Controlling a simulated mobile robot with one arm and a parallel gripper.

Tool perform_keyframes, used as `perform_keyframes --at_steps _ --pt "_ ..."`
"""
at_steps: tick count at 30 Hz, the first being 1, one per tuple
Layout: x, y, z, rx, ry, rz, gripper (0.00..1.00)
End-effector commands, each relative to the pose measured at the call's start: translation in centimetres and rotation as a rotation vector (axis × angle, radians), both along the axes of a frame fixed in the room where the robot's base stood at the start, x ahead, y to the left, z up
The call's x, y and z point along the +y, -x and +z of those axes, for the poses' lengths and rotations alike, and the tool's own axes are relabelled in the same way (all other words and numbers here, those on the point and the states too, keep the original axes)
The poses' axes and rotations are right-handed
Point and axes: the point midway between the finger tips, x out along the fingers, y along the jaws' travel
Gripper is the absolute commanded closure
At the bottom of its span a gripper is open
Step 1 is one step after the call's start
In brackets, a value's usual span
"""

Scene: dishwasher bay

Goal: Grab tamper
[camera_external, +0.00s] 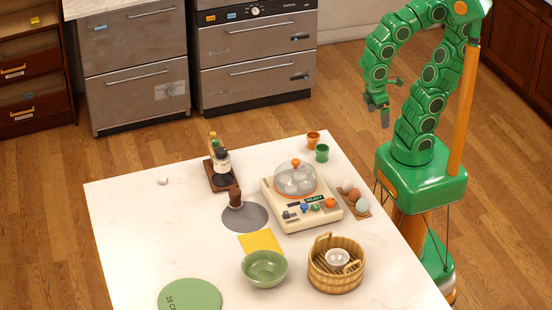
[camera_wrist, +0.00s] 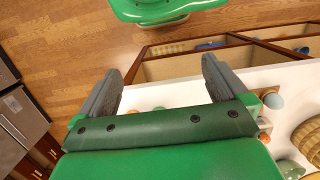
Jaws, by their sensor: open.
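The tamper appears to be the small upright piece with a dark brown handle (camera_external: 235,194) on a round grey mat (camera_external: 253,217), near the middle of the white table in the external view. My gripper (camera_external: 378,106) hangs in the air beyond the table's far right corner, well apart from the tamper. In the wrist view my gripper (camera_wrist: 160,78) shows two grey fingers spread wide, with nothing between them. I cannot make out the tamper in the wrist view.
A cream appliance with a clear dome (camera_external: 296,181) stands right of the tamper. A dark stand with bottles (camera_external: 222,178) is behind it. A yellow cloth (camera_external: 262,242), green bowl (camera_external: 264,268), wooden bucket (camera_external: 336,276) and eggs (camera_external: 358,196) lie nearby. The table's left side is mostly clear.

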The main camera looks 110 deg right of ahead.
Motion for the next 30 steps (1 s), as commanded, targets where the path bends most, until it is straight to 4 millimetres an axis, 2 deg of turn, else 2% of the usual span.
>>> perform_keyframes --at_steps 11,16,25,28,30 --pt "-0.1 0.0 0.1 -0.006 0.005 -0.003 0.02" --pt "-0.2 0.0 0.1 -0.006 0.005 -0.003 0.26" --pt "0.0 -0.2 0.1 -0.009 -0.001 -0.007 0.26" --pt "1.2 -1.0 0.0 -0.012 -0.039 -0.02 0.26" --pt "2.8 -2.1 -0.2 -0.017 -0.093 -0.036 0.26"
